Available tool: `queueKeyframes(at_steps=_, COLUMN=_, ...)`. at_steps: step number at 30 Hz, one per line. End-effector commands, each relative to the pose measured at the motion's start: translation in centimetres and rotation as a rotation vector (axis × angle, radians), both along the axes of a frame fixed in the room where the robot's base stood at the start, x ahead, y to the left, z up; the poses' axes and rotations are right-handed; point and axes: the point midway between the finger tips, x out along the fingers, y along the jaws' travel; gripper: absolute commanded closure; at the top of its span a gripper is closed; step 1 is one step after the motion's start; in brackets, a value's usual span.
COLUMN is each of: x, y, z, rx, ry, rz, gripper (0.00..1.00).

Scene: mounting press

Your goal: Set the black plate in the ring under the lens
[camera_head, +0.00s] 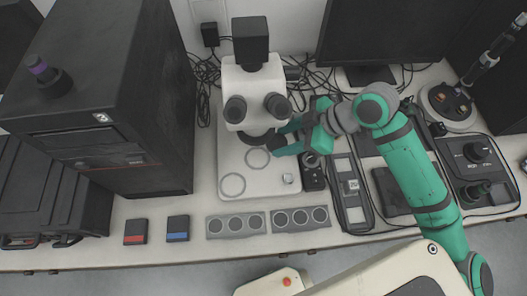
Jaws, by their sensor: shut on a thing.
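The microscope (252,82) stands at the back centre on a pale base (261,190). Two ring outlines show on the base: one ring (257,159) close under the lens (250,138), the other (232,184) nearer the front left. My gripper (281,139) reaches in from the right, beside the lens and just right of the rear ring. Its green fingers are shut on a small dark thing, apparently the black plate (278,140), mostly hidden by the fingers and the microscope head. I cannot tell its height above the base.
Two grey strips with round wells (236,225) lie in front of the base. Red-marked (135,232) and blue-marked (178,228) boxes lie left of them. A large black cabinet (110,100) stands left. A long dark tray (349,190) and a control box (477,160) lie right.

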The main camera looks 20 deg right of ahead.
Motion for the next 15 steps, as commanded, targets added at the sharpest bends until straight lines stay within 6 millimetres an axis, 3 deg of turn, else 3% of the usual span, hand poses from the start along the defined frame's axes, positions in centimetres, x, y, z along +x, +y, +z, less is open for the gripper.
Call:
queueKeyframes(at_steps=8, x=1.6, y=5.4, z=0.0, rx=0.001, ry=-0.002, rz=0.005, gripper=0.76)
queueKeyframes(at_steps=15, x=1.5, y=5.2, z=-2.8, rx=0.002, ry=0.001, rz=0.000, gripper=0.76)
